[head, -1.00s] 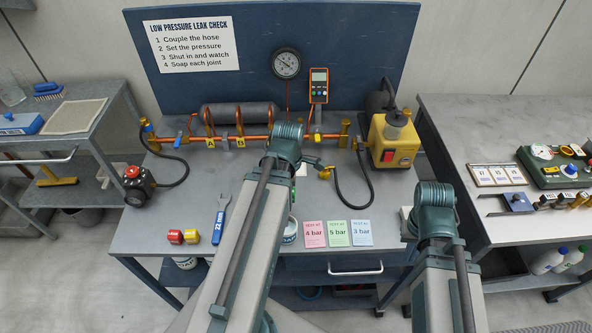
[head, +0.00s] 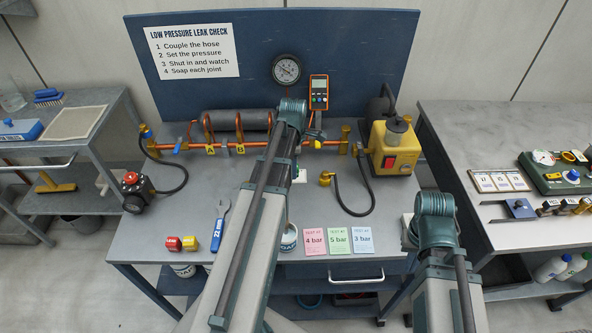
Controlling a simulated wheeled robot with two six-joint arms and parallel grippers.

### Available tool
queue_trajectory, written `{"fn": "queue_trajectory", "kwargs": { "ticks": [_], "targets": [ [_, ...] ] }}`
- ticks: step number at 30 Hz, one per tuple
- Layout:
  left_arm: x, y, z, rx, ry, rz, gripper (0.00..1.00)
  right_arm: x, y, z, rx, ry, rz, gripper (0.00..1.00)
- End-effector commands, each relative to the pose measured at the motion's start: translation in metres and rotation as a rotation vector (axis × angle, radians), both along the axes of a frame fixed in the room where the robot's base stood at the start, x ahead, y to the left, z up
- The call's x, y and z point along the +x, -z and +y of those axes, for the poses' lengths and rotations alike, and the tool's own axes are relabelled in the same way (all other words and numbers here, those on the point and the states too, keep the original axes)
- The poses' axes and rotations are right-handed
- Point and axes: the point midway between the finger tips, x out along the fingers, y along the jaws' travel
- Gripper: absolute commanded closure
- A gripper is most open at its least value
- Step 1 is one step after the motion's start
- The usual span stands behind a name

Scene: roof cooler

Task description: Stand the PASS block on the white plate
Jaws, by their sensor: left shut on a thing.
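I see no block that I can read as PASS; my left arm (head: 235,240) crosses the middle of the bench and may hide it. Its teal joint (head: 291,111) is in front of the pipe rig. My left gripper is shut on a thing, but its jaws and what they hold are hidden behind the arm. A small pale patch (head: 300,175), perhaps the white plate, shows just right of the arm, partly covered.
A blue 22 mm spanner (head: 219,225) lies beside the blocks. Pink (head: 314,240), green (head: 338,240) and blue (head: 362,240) cards lie along the front edge. A black hose (head: 352,210) loops near the yellow pump (head: 394,148). Bare bench (head: 150,225) shows at left.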

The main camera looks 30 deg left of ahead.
Motion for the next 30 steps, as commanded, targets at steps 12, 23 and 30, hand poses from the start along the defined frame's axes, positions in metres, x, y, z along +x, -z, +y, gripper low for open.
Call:
{"fn": "queue_trajectory", "kwargs": {
  "ticks": [12,23,30],
  "targets": [
    [0.03,0.003,0.008,0.0,0.001,0.0,1.0,0.0,0.003,0.0,0.0,0.0,0.0,1.0],
    [0.029,0.04,0.008,0.0,0.0,0.0,1.0,0.0,0.04,0.0,0.0,0.0,0.0,1.0],
    [0.029,0.038,0.008,0.0,0.0,0.0,1.0,0.0,0.038,0.0,0.0,0.0,0.0,1.0]
  ]
}}
